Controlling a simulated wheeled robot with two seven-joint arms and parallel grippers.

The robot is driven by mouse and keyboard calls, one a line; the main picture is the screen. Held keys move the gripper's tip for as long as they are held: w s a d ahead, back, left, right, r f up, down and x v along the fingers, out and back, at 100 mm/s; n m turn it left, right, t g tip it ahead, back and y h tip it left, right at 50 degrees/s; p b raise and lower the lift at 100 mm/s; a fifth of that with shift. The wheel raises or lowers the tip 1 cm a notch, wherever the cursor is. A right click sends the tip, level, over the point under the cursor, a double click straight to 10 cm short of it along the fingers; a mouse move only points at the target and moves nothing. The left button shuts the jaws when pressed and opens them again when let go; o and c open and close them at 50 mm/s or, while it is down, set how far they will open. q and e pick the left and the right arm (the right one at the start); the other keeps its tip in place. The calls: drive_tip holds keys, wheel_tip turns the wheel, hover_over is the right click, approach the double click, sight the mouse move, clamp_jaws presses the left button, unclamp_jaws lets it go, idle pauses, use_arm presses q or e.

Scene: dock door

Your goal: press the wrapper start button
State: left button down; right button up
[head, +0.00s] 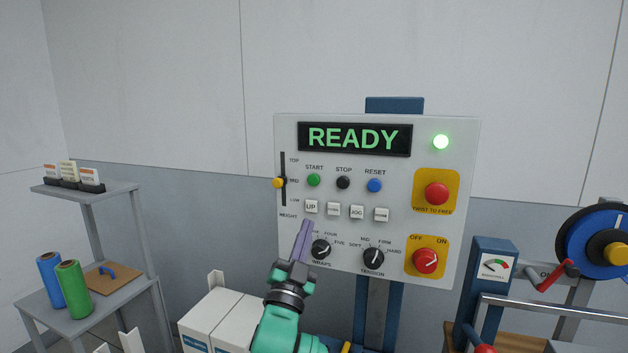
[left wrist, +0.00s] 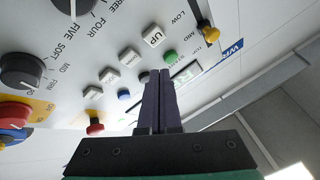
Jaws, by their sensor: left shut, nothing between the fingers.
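The wrapper control panel (head: 450,250) stands upright and its display (head: 355,138) reads READY. The green start button (head: 313,180) is at the upper left of the panel, left of the black stop button (head: 343,182) and the blue reset button (head: 374,185). My left gripper (head: 303,232) is shut and empty, its purple fingers pointing up in front of the panel, below the UP key and the start button. In the left wrist view the start button (left wrist: 171,57) shows just beyond the fingertips (left wrist: 158,75). I cannot tell the gap to the panel. My right gripper is not in view.
A red stop knob (head: 436,194), a power switch (head: 425,261), dials and a yellow height slider (head: 278,182) are nearby on the panel. White boxes (head: 222,318) stand below. A grey shelf (head: 120,297) is at left.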

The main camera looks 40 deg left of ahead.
sight(314, 180)
use_arm(q)
drive_tip(key=s+r+t+y, duration=0.2)
drive_tip(key=s+r, duration=0.2)
drive_tip(key=r, duration=0.3)
drive_tip(key=shift+s+a+r, duration=0.15)
drive_tip(key=shift+s+r, duration=0.05)
drive_tip(key=shift+w, duration=0.1)
drive_tip(key=shift+w+a+b, duration=0.15)
drive_tip(key=shift+w+a, duration=0.35)
drive_tip(key=shift+w, duration=0.9)
drive_tip(key=shift+w+a+b, duration=0.2)
drive_tip(key=shift+w+a, duration=0.25)
drive_tip(key=shift+w, duration=0.9)
drive_tip(key=shift+w+a+b, duration=0.15)
drive_tip(key=shift+w+a, duration=0.35)
drive_tip(key=shift+w, duration=0.9)
drive_tip(key=shift+w+a, duration=0.1)
drive_tip(key=shift+w, duration=0.3)
